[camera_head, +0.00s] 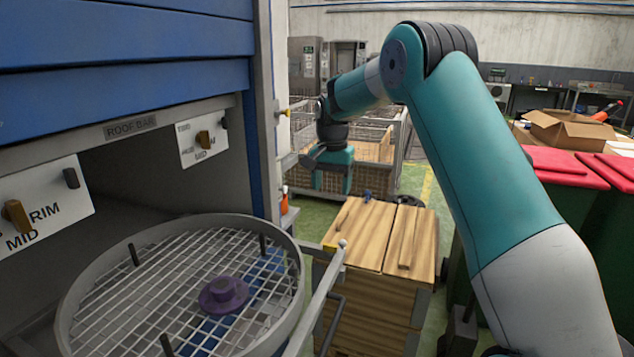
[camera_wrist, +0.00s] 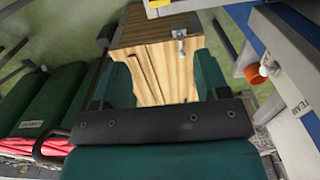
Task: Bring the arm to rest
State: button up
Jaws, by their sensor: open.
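My arm (camera_head: 490,150) reaches up and forward from the lower right, bends at a high elbow and comes down near the middle of the head view. My gripper (camera_head: 334,182) hangs at its end, pointing down, in front of the wire-sided crates. In the wrist view my gripper (camera_wrist: 163,78) has its two green fingers apart with nothing held between them. A wooden box (camera_wrist: 160,55) shows beyond and below the fingers, apart from them. The fingertips are small in the head view.
A round mesh turntable (camera_head: 290,270) with a purple hub (camera_head: 223,294) stands at left, below a blue shutter (camera_head: 120,80). The wooden box (camera_head: 375,240) stands at centre. Green bins with red lids (camera_head: 565,165) and a cardboard box (camera_head: 570,130) are at right. Green floor shows between.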

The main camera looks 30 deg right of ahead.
jog(key=s+a+r+n+y, duration=0.1)
jog(key=s+a+r+n, duration=0.25)
jog(key=s+a, duration=0.35)
jog(key=s+a+r+n, duration=0.2)
jog(key=s+a+n, duration=0.25)
jog(key=a, duration=0.35)
jog(key=s+a+n+y, duration=0.1)
jog(key=s+a+n, duration=0.4)
jog(key=s, duration=0.7)
jog(key=s+a+n+y, duration=0.2)
jog(key=s+a+n, duration=0.2)
jog(key=s, duration=0.8)
jog(key=shift+s+a+f+n, duration=0.25)
jog(key=shift+s+a+n, duration=0.15)
jog(key=shift+a, duration=0.8)
jog(key=shift+c, duration=0.5)
